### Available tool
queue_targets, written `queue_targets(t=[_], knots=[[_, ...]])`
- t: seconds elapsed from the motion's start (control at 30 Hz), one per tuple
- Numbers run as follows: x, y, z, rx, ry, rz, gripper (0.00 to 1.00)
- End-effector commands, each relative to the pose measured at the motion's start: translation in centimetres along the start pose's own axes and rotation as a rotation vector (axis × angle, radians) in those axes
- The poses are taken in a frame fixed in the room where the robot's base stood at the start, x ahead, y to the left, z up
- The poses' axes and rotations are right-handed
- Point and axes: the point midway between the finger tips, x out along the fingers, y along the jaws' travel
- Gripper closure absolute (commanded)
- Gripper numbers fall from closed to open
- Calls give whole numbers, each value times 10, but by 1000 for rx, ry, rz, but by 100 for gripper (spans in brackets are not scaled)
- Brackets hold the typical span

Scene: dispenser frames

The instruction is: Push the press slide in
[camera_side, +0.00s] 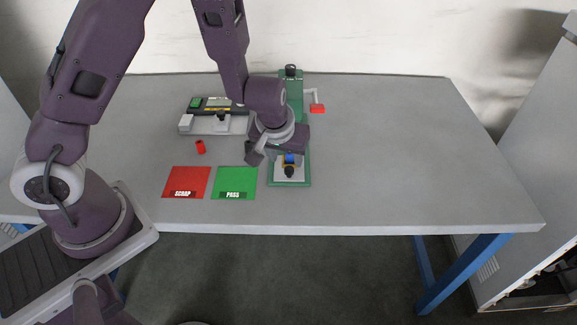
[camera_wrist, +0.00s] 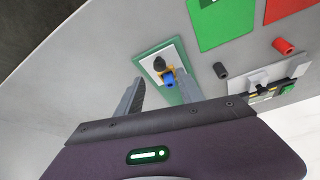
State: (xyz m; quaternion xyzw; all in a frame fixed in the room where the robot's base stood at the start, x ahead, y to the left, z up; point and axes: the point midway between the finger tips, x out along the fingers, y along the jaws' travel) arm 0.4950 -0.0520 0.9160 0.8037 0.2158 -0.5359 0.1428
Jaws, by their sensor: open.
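The green press (camera_side: 291,91) stands at the back middle of the table, with its base running toward the front edge. The press slide (camera_side: 289,172) is at the front end of that base, a pale plate with a black knob. A blue part sits in a yellow holder on it, behind the knob. The slide (camera_wrist: 153,52) also shows in the wrist view, beyond the fingertips. My gripper (camera_side: 273,156) is open above the base, just behind and left of the slide.
A red SCRAP mat (camera_side: 187,181) and a green PASS mat (camera_side: 236,182) lie left of the slide. A grey fixture (camera_side: 205,123) is at back left. The table's right side is clear.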

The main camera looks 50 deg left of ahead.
Motion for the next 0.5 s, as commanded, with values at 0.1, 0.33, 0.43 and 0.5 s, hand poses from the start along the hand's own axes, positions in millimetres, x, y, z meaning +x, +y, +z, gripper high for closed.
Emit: queue_targets(t=[0.1, 0.33, 0.43, 0.5], knots=[[21, -2, 0, -5, -4, -4, 55], [60, 0, 1, -2, -4, -1, 55], [66, 0, 0, -2, -2, 1, 55], [68, 0, 0, -2, -2, 2, 55]])
